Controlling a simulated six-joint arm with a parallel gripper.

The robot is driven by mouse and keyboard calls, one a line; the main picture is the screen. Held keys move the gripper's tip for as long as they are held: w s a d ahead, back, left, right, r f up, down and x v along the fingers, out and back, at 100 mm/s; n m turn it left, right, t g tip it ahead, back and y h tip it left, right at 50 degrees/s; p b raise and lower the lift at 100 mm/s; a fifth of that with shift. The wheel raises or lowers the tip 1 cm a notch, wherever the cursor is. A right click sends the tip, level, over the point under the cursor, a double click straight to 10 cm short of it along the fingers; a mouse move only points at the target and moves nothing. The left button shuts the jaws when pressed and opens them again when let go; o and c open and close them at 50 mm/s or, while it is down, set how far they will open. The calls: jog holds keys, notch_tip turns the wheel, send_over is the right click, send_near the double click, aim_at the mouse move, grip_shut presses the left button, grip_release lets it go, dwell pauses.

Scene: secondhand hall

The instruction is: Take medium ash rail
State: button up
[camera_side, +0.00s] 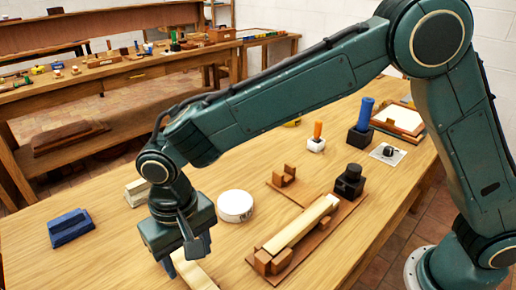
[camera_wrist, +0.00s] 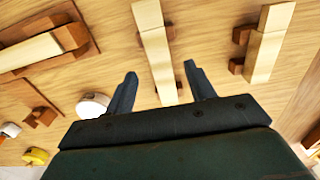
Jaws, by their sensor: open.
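A pale wooden rail (camera_wrist: 153,48) lies between the open fingers of my gripper (camera_wrist: 160,70) in the wrist view, on brown supports, with no contact visible. In the side view my gripper (camera_side: 182,258) points down over that rail (camera_side: 197,276), hiding part of it. A second pale rail (camera_wrist: 266,45) rests on brown supports to the right in the wrist view. A third rail (camera_side: 300,222) lies in a brown wooden fixture (camera_side: 330,232) to the right of my gripper in the side view. I cannot tell by size which is the medium ash rail.
A white round tub (camera_side: 235,207) stands just right of my gripper. A blue block (camera_side: 70,227) lies at the left. A black block with a knob (camera_side: 349,181) stands at the fixture's far end. Bare tabletop (camera_side: 110,255) shows at the front left.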

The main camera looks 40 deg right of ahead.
aim_at(194, 273)
jog(key=shift+s+f, duration=0.2)
jog(key=shift+f, duration=2.4)
grip_shut()
